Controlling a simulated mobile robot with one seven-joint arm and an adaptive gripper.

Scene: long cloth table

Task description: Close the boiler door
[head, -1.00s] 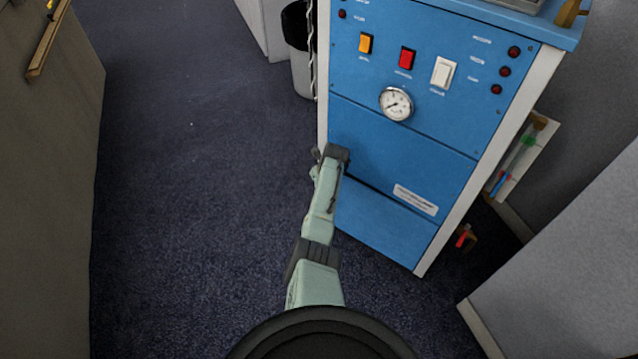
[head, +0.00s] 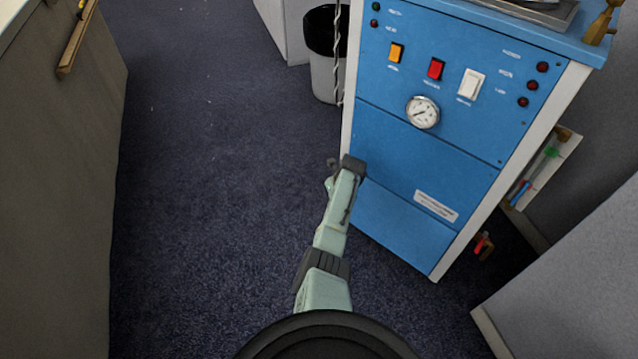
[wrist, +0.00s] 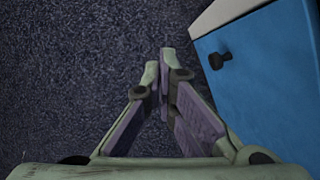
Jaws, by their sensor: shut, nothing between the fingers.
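The boiler (head: 425,150) is a blue cabinet with white edges, standing on the carpet right of centre in the head view. Its lower front has a blue panel (head: 405,222) below a dark seam, partly behind my arm. I cannot tell whether this panel is the door, or how far it stands open. In the wrist view a blue panel (wrist: 268,90) with a black knob (wrist: 220,60) fills the right side. My gripper (wrist: 161,72) is shut and empty, left of the knob and apart from it. In the head view my arm hides most of the gripper.
Switches, lamps and a round gauge (head: 422,112) are on the boiler's upper front. A bin (head: 325,75) stands behind its left side. A grey counter (head: 60,190) runs along the left and a grey panel (head: 570,280) stands at right. Carpet (head: 210,200) is clear between counter and boiler.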

